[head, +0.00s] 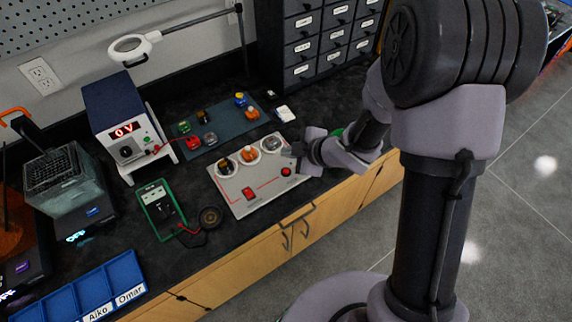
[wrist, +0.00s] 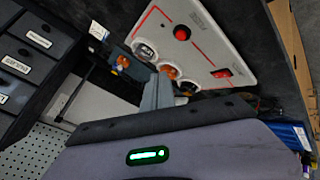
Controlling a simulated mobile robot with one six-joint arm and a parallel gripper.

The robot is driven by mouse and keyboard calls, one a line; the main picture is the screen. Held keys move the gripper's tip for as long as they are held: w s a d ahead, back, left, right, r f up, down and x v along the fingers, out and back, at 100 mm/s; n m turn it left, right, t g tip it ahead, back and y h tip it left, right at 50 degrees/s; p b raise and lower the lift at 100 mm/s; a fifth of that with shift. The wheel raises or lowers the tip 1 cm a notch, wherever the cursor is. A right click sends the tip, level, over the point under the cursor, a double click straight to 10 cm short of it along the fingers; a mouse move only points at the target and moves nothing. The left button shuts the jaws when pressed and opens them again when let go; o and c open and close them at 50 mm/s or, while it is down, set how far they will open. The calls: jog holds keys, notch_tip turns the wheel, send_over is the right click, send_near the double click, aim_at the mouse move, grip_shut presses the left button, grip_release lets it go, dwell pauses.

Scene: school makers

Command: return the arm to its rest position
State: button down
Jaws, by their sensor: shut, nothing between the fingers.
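My arm reaches from the right of the head view to the bench. My gripper (head: 294,152) is at the right edge of the white panel board (head: 268,197), close to its red round button (head: 286,171). In the wrist view the grey fingers of my gripper (wrist: 157,90) are together, with nothing seen between them. The panel board (wrist: 205,38) lies beyond them, with its sockets partly behind the fingers. I cannot tell whether the fingers touch the board.
A dark mat (head: 228,128) with small parts lies behind the board. A power supply (head: 122,118), a green multimeter (head: 160,207) and a blue tray (head: 88,293) stand to the left. A drawer cabinet (head: 325,38) stands at the back. Open floor (head: 525,215) lies right of the bench.

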jog(key=shift+f, duration=0.1)
jog(key=s+d+r+m+t+h, duration=0.1)
jog(key=s+d+r+m+h, duration=0.1)
jog(key=d+r+m+h, duration=0.35)
jog(key=s+d+r+m+t+h, duration=0.1)
jog(key=s+d+r+m+h, duration=0.1)
jog(key=d+r+m, duration=0.75)
jog(key=s+a+r+m+g+y, duration=0.1)
jog(key=s+a+r+m, duration=0.1)
jog(key=s, duration=0.7)
jog(key=s+a+r+m+g+y, duration=0.1)
jog(key=s+a+r+m+y, duration=0.1)
jog(key=s+r+m, duration=0.3)
jog(key=s+a, duration=0.1)
jog(key=s, duration=0.3)
jog(key=shift+s+a+r+m+g, duration=0.25)
jog(key=shift+a+m+g, duration=0.05)
jog(key=shift+a, duration=0.05)
